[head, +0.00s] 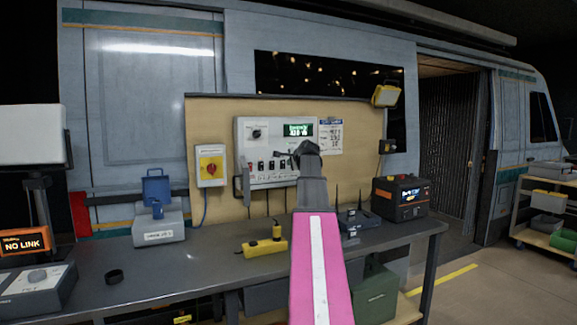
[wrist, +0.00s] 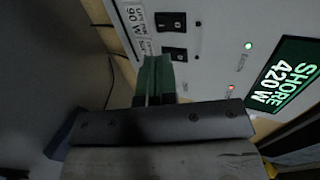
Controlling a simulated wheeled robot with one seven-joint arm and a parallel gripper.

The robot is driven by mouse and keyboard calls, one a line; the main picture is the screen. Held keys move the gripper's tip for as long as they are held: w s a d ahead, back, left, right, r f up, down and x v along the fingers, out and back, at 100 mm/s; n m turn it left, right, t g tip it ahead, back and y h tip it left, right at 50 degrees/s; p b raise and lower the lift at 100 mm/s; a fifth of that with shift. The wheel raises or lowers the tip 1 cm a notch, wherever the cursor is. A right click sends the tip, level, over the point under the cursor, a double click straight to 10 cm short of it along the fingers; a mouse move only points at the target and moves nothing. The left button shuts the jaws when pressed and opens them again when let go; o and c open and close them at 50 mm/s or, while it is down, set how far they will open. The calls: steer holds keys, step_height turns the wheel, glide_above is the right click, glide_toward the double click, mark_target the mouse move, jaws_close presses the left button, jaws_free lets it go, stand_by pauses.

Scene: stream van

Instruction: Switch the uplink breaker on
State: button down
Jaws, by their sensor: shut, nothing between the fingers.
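The white power panel (head: 262,139) hangs on the tan board, with a row of black breaker switches (head: 262,166) low on it. My gripper (head: 281,157) is in front of the right part of that row and hides some of it. In the wrist view, the shut, empty green fingertips (wrist: 153,75) are beside a black rocker switch (wrist: 175,54). Whether they touch it I cannot tell. A second rocker (wrist: 171,21) is beside a partly legible label reading 90 W (wrist: 137,25). I cannot tell which rocker is the uplink breaker.
The panel display (wrist: 285,75) reads SHORE 420 W. A green light (wrist: 248,45) and a red light (wrist: 232,87) are lit. A sign (head: 24,243) reads NO LINK. The bench holds several devices.

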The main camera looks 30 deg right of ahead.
mark_target(284, 168)
steer(key=v, duration=0.7)
steer(key=shift+s, duration=0.15)
steer(key=shift+s+a+f, duration=0.1)
steer(key=shift+s+f, duration=0.05)
steer(key=shift+f, duration=0.55)
steer(key=x, duration=0.9)
steer(key=r+x, duration=0.1)
steer(key=x, duration=0.4)
steer(key=shift+w, duration=0.2)
